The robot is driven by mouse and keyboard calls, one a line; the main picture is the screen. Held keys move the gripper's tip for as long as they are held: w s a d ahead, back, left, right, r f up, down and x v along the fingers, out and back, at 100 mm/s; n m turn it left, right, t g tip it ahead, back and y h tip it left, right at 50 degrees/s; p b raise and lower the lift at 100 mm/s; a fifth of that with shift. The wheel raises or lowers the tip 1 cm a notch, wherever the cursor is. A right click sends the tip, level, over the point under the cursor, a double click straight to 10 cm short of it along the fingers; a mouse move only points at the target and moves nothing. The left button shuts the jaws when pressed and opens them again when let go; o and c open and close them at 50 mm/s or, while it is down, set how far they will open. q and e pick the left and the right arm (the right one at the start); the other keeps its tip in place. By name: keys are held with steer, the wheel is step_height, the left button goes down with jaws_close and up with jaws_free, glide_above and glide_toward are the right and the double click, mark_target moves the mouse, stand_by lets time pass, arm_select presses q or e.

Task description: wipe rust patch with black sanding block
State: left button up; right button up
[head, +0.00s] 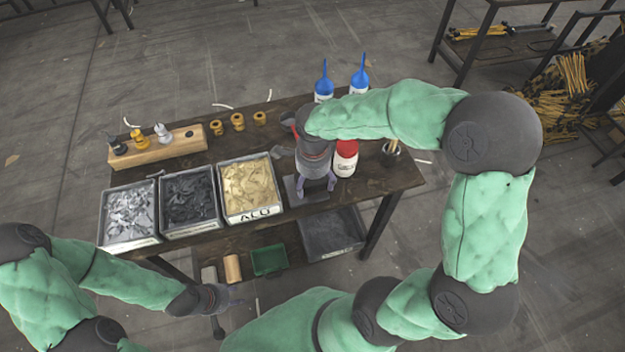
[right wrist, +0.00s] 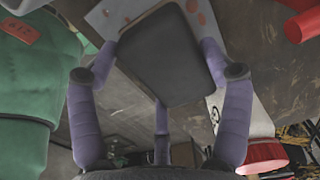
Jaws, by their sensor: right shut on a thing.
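My right gripper (head: 317,186) is over a grey metal plate (head: 293,190) on the workbench. In the right wrist view, its purple fingers (right wrist: 160,70) are shut around a black sanding block (right wrist: 165,52). The plate (right wrist: 112,20) shows behind the block, with reddish rust spots (right wrist: 203,19) beside it; the block covers part of the plate. I cannot tell whether block and plate touch. In the head view the block is hidden by the gripper. My left gripper (head: 228,300) is low at the bench's front, away from the plate; its fingers are too small to read.
Three bins, with silver (head: 130,215), black (head: 190,198) and tan pieces (head: 250,190), stand left of the plate. A red-capped bottle (head: 345,160) and two blue-nozzled bottles (head: 359,75) are close to my right gripper. A wooden block with knobs (head: 155,148) is at back left.

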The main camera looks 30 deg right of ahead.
mark_target(293, 195)
steer(key=shift+w+a+f, duration=0.1)
steer(key=shift+a+f, duration=0.1)
steer(key=shift+a, duration=0.7)
steer(key=shift+w+a+f, duration=0.1)
steer(key=shift+a+f, duration=0.05)
steer(key=shift+a, duration=0.7)
steer(key=shift+w+a, duration=0.15)
steer(key=shift+a, duration=0.6)
arm_select(q)
steer(key=shift+d+f, duration=0.2)
steer(key=shift+d, duration=0.2)
arm_select(e)
steer(key=shift+w+a, duration=0.1)
steer(key=shift+a, duration=0.35)
arm_select(q)
steer(key=shift+a, duration=0.1)
arm_select(e)
steer(key=shift+d+r, duration=0.1)
steer(key=shift+d, duration=0.05)
steer(key=shift+d+r, duration=0.25)
steer(key=shift+d, duration=0.5)
steer(key=shift+s+d+b, duration=0.2)
steer(key=shift+s+d, duration=0.05)
steer(key=shift+d, duration=0.85)
steer(key=shift+s+d+b, duration=0.15)
steer(key=shift+s+d, duration=0.1)
steer(key=shift+d, duration=0.85)
arm_select(q)
steer(key=shift+a+f, duration=0.2)
steer(key=shift+a, duration=0.15)
